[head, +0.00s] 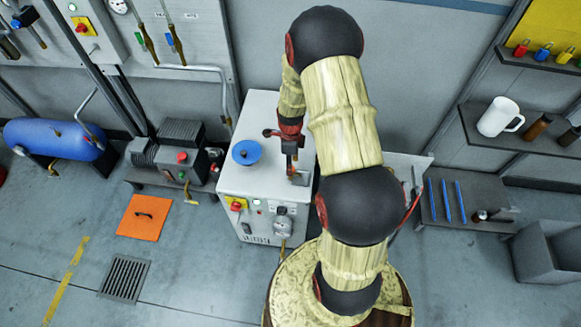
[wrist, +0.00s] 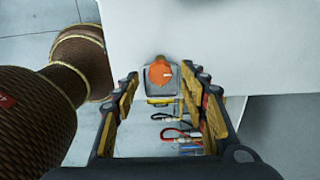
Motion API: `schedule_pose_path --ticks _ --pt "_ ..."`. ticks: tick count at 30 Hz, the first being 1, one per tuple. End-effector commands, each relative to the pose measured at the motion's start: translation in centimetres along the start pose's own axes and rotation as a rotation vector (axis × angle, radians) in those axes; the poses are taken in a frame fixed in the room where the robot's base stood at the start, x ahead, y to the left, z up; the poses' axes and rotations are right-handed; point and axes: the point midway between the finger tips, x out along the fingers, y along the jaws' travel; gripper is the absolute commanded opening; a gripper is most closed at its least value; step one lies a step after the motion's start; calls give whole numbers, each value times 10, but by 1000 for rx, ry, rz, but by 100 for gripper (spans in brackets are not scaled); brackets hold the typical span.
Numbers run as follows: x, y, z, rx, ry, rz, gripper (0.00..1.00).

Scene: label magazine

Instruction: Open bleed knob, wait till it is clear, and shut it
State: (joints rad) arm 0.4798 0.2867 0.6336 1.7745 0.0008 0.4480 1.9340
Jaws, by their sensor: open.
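In the wrist view, an orange round knob (wrist: 160,74) with a pale pointer mark sits on a grey plate (wrist: 151,91) by the edge of a white surface. It looks like the bleed knob, but I cannot read a label. My gripper (wrist: 159,84) is open, with one finger to each side of the knob and nothing held. I cannot tell how far the fingertips are from it. In the head view my gripper (head: 293,172) points down over the top of the white cabinet (head: 262,125); the orange knob does not show clearly there.
A blue round cap (head: 246,152) is on the cabinet top, left of my gripper. The cabinet's front has a red button (head: 236,206) and a gauge-like disc (head: 282,228). A shelf with blue rods (head: 447,201) stands right. Loose cables (wrist: 178,134) show between my fingers.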

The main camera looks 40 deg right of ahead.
Motion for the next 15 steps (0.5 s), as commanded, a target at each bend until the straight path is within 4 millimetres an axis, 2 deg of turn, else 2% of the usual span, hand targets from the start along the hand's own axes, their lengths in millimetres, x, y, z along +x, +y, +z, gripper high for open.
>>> schedule_pose_path --ticks 1,6,15 --pt "8 0 0 0 0 0 43" --pt "19 0 0 -1 0 0 43" --pt "21 0 0 -1 -1 -1 43"
